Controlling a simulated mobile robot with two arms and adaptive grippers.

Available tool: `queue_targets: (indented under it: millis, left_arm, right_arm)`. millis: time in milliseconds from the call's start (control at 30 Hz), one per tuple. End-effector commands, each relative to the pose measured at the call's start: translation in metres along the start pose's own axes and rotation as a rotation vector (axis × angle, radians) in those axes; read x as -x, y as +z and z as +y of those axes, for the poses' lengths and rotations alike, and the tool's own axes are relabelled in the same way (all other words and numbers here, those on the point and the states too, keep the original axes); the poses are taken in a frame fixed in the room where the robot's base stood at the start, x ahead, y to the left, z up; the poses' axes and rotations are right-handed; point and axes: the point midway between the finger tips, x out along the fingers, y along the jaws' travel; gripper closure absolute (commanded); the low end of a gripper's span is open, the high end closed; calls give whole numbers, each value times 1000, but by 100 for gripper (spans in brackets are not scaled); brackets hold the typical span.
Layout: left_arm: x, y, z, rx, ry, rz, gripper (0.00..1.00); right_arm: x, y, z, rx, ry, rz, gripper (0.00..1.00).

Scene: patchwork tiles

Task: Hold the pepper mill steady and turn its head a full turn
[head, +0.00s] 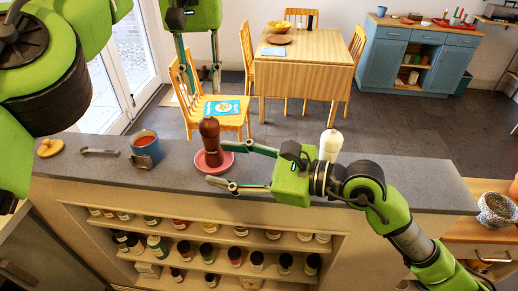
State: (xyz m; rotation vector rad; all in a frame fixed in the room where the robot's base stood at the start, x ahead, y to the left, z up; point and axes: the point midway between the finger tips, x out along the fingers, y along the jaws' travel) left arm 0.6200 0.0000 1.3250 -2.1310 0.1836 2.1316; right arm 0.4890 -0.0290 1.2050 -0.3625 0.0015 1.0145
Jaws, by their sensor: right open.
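The dark brown pepper mill (209,138) stands upright on a round red plate (229,158) on the grey counter. My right gripper (217,163) comes in from the right with its two fingers spread wide. Its upper fingertip is close to the mill's right side and its lower fingertip is at the plate's front edge; I cannot tell whether either touches. My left gripper (203,88) hangs above and beyond the mill, fingers pointing down, apart and empty. Nothing hides the mill's head.
A white mill-shaped item (331,145) stands behind my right gripper. Shelves of jars (235,256) sit below the counter's front edge.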

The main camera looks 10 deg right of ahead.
Motion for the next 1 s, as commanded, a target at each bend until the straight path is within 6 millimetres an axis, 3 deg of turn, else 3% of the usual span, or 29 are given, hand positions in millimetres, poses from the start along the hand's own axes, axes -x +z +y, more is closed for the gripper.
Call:
queue_targets:
  millis: [33,200,467,667,1000]
  left_arm:
    - [0,0,0,0,0,0,72]
    - [0,0,0,0,0,0,72]
    - [0,0,0,0,0,0,72]
    - [0,0,0,0,0,0,72]
    - [0,0,0,0,0,0,72]
  right_arm:
    - [8,-6,-14,-8,-24,31,53]
    - [21,-30,-45,-194,-69,106,53]
    - [30,-45,-67,-330,-111,149,53]
    - [5,-47,-69,-338,-110,145,53]
    - [-61,-59,-75,-338,-110,147,53]
